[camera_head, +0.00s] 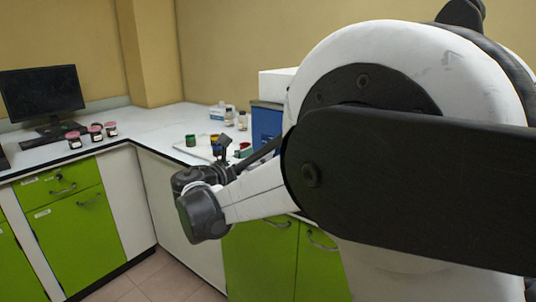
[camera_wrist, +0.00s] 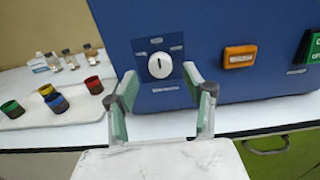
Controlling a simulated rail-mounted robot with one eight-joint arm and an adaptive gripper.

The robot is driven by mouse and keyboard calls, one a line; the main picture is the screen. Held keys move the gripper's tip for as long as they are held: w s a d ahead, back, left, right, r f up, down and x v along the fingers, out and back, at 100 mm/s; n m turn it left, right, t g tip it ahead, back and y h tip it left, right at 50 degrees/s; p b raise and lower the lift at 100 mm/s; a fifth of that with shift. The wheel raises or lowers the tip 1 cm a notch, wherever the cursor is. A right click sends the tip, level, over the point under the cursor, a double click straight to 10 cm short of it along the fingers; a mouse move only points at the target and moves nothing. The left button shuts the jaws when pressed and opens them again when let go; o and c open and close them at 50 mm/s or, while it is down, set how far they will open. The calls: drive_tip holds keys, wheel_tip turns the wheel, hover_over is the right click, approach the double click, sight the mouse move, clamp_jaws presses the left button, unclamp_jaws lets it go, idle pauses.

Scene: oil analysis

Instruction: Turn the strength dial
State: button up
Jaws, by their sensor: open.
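The strength dial (camera_wrist: 160,66) is a round white knob with a dark mark near its top, on the front of a blue machine (camera_wrist: 205,35). My gripper (camera_wrist: 160,82) is open and empty in the wrist view. Its two fingers point at the machine's front, with the dial seen between and just above their tips. I cannot tell whether the fingertips touch the panel. In the head view the machine's blue side (camera_head: 266,124) shows partly behind my arm. The dial and the fingertips cannot be made out there.
An orange switch (camera_wrist: 240,57) and a green button (camera_wrist: 314,48) are right of the dial. A white tray (camera_wrist: 45,112) with several coloured cups lies left, with small bottles (camera_wrist: 70,59) behind. A monitor (camera_head: 41,93) and several jars (camera_head: 95,132) stand on the far left counter.

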drive_tip(key=shift+b+x, duration=0.35)
drive_tip(key=shift+x, duration=2)
drive_tip(key=c, duration=1.1)
drive_tip(key=shift+m, duration=0.4)
drive_tip(key=m+p, duration=0.1)
drive_tip(key=m, duration=0.3)
drive_tip(key=shift+m, duration=0.4)
drive_tip(key=m+p, duration=0.1)
drive_tip(key=m, duration=0.5)
drive_tip(key=shift+s+d+f, duration=0.1)
drive_tip(key=shift+m, duration=0.3)
